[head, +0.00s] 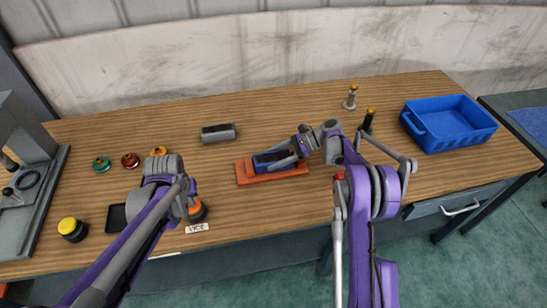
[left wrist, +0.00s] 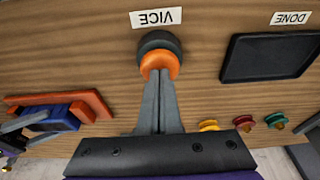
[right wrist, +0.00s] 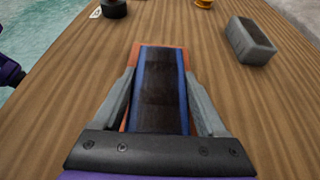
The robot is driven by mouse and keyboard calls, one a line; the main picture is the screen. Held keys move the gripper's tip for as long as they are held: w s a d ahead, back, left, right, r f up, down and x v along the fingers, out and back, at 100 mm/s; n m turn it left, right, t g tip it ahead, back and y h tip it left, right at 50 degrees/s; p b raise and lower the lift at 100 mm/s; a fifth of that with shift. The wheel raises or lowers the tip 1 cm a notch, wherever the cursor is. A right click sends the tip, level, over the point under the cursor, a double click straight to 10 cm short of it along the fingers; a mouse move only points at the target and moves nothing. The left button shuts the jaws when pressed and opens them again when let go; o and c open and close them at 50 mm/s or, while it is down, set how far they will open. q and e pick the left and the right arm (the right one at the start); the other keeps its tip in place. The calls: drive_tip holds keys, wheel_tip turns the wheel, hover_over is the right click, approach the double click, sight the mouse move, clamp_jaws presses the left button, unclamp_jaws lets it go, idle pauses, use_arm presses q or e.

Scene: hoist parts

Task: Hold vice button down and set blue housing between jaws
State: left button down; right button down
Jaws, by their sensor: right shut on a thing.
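The blue housing (head: 272,158), a trough with a dark inside, is at the orange vice (head: 275,177) in the middle of the table. My right gripper (head: 304,145) is shut on the housing; in the right wrist view its fingers flank the housing (right wrist: 161,85), with orange vice parts showing beside it. Whether the housing rests fully on the vice floor is hidden. The orange vice button (left wrist: 160,65) on its dark base is beside the VICE label (left wrist: 156,18). My left gripper (left wrist: 160,76) has its fingers together, tips at the button's cap. How far the cap is pressed is unclear.
A grey housing (head: 218,134) stands behind the vice. Green (head: 101,164), red (head: 130,160) and yellow (head: 158,151) pulleys lie at left, near a black pad (head: 116,217) and a yellow button (head: 72,229). A blue bin (head: 450,143) and upright posts (head: 350,98) are at right.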

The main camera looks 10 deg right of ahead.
use_arm(q)
drive_tip(key=shift+s+f, duration=0.1)
use_arm(e)
unclamp_jaws()
drive_tip(key=shift+f, duration=0.1)
drive_tip(key=shift+v, duration=4)
use_arm(q)
drive_tip(key=p+v, duration=0.1)
drive_tip(key=v, duration=0.1)
drive_tip(key=w+p+v, duration=0.1)
drive_tip(key=v, duration=0.1)
drive_tip(key=p+v, duration=0.1)
drive_tip(key=v, duration=0.2)
drive_tip(key=shift+w, duration=0.5)
use_arm(e)
wheel_tip(320, 180, up, 6)
drive_tip(key=w, duration=0.2)
drive_tip(key=shift+w, duration=0.35)
